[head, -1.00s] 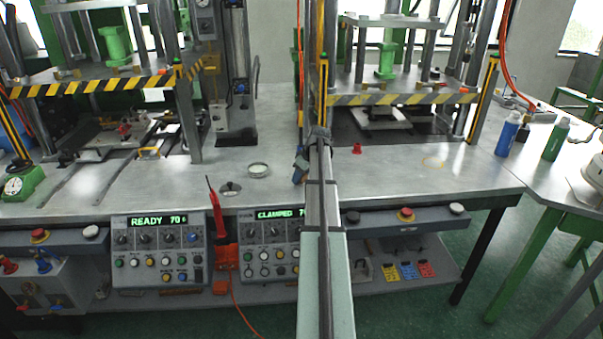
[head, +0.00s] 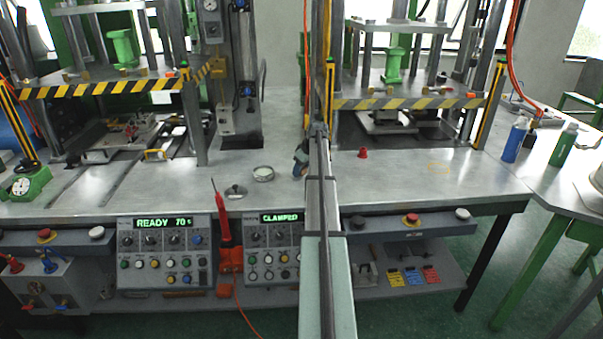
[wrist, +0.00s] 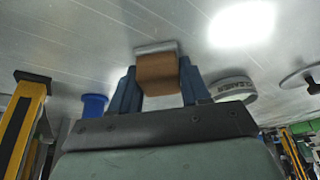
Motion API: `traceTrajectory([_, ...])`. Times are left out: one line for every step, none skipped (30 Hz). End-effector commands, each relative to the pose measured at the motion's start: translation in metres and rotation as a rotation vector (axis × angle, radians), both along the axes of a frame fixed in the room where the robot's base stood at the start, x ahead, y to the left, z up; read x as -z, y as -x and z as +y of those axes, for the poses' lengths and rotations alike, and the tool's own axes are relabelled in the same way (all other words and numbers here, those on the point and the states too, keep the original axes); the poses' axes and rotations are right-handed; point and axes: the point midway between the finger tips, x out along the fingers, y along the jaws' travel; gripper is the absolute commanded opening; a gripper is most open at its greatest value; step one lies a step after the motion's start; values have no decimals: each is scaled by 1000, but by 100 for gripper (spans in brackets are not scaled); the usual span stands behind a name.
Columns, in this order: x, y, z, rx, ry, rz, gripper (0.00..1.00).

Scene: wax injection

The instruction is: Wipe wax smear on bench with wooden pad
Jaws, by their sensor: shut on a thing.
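My gripper (wrist: 157,90) is shut on the wooden pad (wrist: 157,73), a brown block with a pale grey layer at its far end, held between blue fingers. I cannot tell whether the pad touches the bench. In the head view, my gripper (head: 301,164) shows only as a bit of blue beside my arm, left of it, and the pad is hidden. A faint yellowish wax smear (head: 439,167) lies on the bench (head: 400,185), well to the right of my gripper. I cannot make out the smear in the wrist view.
A round tin (head: 263,173) and a lid (head: 236,191) lie left of my gripper. A red cup (head: 363,153) stands to its right. A blue bottle (head: 514,140) and a green bottle (head: 563,147) stand at the far right. Striped press guards (head: 410,102) edge the back.

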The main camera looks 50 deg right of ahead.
Motion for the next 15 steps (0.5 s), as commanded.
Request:
traceTrajectory([0,-5,-5,0,0,1,0])
traceTrajectory([0,-7,-7,0,0,1,0])
traceTrajectory([0,-7,-7,0,0,1,0])
traceTrajectory([0,-2,-1,0,0,1,0])
traceTrajectory([0,1,1,0,0,1,0])
traceTrajectory([1,4,4,0,0,1,0])
traceTrajectory([1,6,6,0,0,1,0])
traceTrajectory([0,8,8,0,0,1,0])
traceTrajectory([0,10,11,0,0,1,0])
traceTrajectory([0,12,13,0,0,1,0])
traceTrajectory([1,14,15,0,0,1,0])
traceTrajectory([1,17,17,0,0,1,0])
traceTrajectory([0,19,19,0,0,1,0])
traceTrajectory([0,21,21,0,0,1,0])
traceTrajectory([0,23,24,0,0,1,0])
